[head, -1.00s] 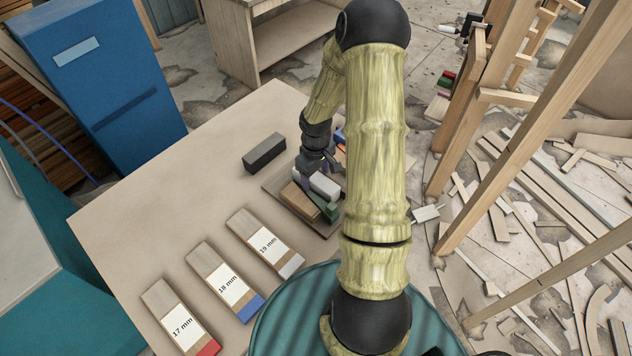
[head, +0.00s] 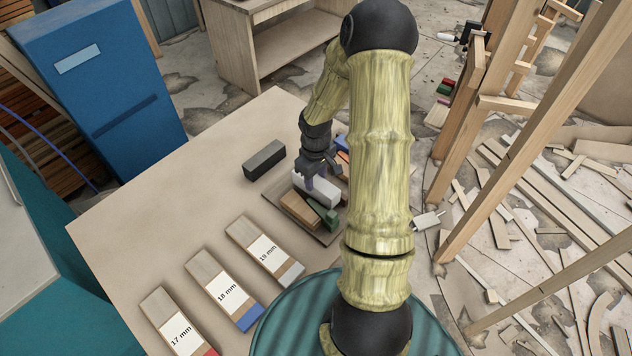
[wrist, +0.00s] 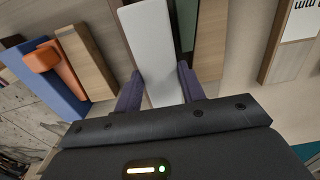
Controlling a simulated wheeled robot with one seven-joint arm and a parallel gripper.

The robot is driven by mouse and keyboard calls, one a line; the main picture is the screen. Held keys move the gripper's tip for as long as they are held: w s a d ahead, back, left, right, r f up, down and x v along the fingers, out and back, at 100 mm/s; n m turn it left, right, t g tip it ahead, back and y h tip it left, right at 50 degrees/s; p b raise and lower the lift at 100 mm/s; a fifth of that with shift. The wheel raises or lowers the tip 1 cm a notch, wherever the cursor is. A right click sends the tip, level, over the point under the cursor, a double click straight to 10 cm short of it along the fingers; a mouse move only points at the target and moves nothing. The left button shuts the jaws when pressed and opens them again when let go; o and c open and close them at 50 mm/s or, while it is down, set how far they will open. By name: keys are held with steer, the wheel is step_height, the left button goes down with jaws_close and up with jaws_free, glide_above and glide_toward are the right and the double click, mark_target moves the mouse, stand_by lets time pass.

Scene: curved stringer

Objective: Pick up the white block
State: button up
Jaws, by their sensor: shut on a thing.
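The white block (head: 318,191) is at the tray on the table, in the head view. It is a long pale bar between my gripper's fingers in the wrist view (wrist: 150,50). My gripper (head: 316,178) is shut on it, one dark finger on each side; the gripper also shows in the wrist view (wrist: 158,90). In the head view the block looks raised a little above the brown block (head: 299,209) and green block (head: 324,212) beside it. My arm hides part of the tray's right side.
The tray (head: 331,239) lies on the light table (head: 150,220). A dark grey block (head: 264,160) stands left of it. Labelled blocks marked 17 mm (head: 180,335), 18 mm (head: 228,292) and 19 mm (head: 263,250) lie in front. A blue and orange block (wrist: 45,65) shows in the wrist view.

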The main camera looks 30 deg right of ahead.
mark_target(316, 180)
step_height(316, 180, up, 8)
steer(key=shift+r+b, duration=0.1)
steer(key=shift+b, duration=0.35)
stand_by(0.4)
